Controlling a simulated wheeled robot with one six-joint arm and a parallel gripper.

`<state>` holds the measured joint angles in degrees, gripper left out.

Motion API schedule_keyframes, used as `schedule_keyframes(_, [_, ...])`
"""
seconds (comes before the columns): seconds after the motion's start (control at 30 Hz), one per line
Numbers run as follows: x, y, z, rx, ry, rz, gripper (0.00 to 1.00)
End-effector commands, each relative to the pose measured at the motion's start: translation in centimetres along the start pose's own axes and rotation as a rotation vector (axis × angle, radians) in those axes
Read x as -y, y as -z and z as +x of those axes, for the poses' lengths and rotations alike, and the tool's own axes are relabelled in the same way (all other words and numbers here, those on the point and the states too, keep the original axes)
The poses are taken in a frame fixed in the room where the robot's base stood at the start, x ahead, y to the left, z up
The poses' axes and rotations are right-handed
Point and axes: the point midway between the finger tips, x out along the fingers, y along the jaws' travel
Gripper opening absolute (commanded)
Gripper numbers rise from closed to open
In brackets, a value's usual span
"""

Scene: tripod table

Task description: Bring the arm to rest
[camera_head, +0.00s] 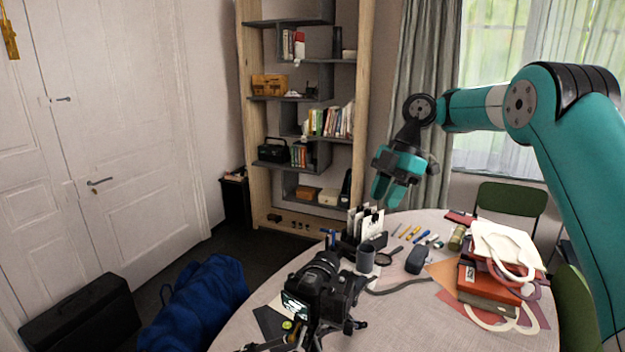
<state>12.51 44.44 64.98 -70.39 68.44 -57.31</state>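My arm comes in from the right side of the view, teal and black, bent at the elbow. My gripper (383,190) hangs from it above the far edge of the round table (250,322), pointing down and a little to the left. Its teal fingers are seen from the side and overlap, so the gap between them is unclear. I see no object held in it. It is above and just behind a black desk organiser (361,241) with cards in it, and appears clear of the table top.
A black camera (318,292) on a small tripod stands at the table's front left. A grey cup (365,259), a magnifying glass (388,256), several pens and a stack of books and bags (498,268) lie around. A green chair (511,203) and a bookshelf (302,110) stand behind.

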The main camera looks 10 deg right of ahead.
Motion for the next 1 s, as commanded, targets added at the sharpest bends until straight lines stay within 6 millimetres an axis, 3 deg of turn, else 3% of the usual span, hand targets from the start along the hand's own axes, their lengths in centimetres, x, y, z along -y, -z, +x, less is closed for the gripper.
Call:
schedule_keyframes(0.13, [0.6, 3.0, 0.5, -0.014, -0.005, 0.090, 0.32])
schedule_keyframes(0.27, [3.0, 8.8, 1.8, -0.038, -0.016, 0.302, 0.32])
schedule_keyframes(0.4, [7.9, 14.7, 4.5, -0.052, -0.030, 0.591, 0.32])
schedule_keyframes(0.53, [14.1, 18.3, 7.9, -0.047, -0.050, 0.849, 0.32])
schedule_keyframes(0.7, [22.0, 19.8, 12.3, -0.028, -0.088, 1.123, 0.32])
schedule_keyframes(0.8, [25.2, 19.6, 14.1, -0.017, -0.109, 1.227, 0.32])
schedule_keyframes(1.0, [27.6, 19.3, 15.4, -0.007, -0.127, 1.310, 0.32])
